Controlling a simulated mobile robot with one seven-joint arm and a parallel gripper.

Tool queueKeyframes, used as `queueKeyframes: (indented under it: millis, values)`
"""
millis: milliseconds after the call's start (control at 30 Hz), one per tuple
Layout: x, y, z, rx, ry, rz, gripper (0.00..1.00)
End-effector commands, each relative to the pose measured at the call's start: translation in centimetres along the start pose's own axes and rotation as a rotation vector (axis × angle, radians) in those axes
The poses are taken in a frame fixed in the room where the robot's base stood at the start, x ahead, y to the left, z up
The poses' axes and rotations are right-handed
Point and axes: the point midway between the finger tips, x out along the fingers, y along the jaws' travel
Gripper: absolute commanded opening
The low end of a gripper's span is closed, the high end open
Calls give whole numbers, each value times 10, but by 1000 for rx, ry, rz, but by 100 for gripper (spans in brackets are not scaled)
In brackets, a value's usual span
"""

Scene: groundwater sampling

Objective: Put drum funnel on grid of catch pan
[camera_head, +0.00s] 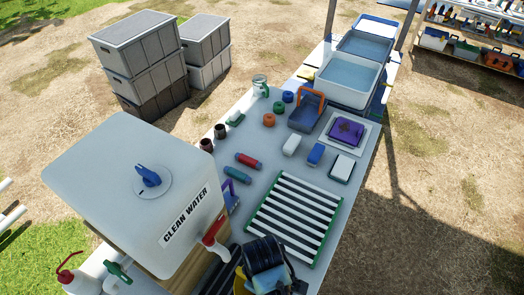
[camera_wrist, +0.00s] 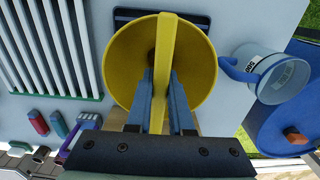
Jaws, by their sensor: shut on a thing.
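The yellow drum funnel (camera_wrist: 203,62) fills the middle of the wrist view, its wide mouth facing the camera. My gripper (camera_wrist: 161,78) is shut on the upright yellow bar across that mouth. In the head view my gripper (camera_head: 270,282) is at the bottom, with a bit of the yellow funnel (camera_head: 240,282) beside it. A dark-rimmed pan (camera_wrist: 122,15), seemingly the catch pan, shows behind the funnel. Its dark barred top (camera_head: 217,272) shows left of my gripper in the head view. The funnel hides most of it; I cannot tell whether they touch.
A striped rack with green ends (camera_head: 298,215) lies beside, on the table. The white clean water tank (camera_head: 120,190) stands left. A cup with a blue handle (camera_wrist: 283,80) and a blue drum (camera_wrist: 270,125) are close on the right in the wrist view.

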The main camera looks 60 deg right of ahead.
Motion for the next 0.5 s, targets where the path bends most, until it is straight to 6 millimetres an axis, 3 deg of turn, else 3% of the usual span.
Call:
queueKeyframes:
  millis: [300, 500]
  values:
    - [36, 0, 0, -1, 0, 0, 0]
    - [43, 0, -1, -1, 2, 2, 0]
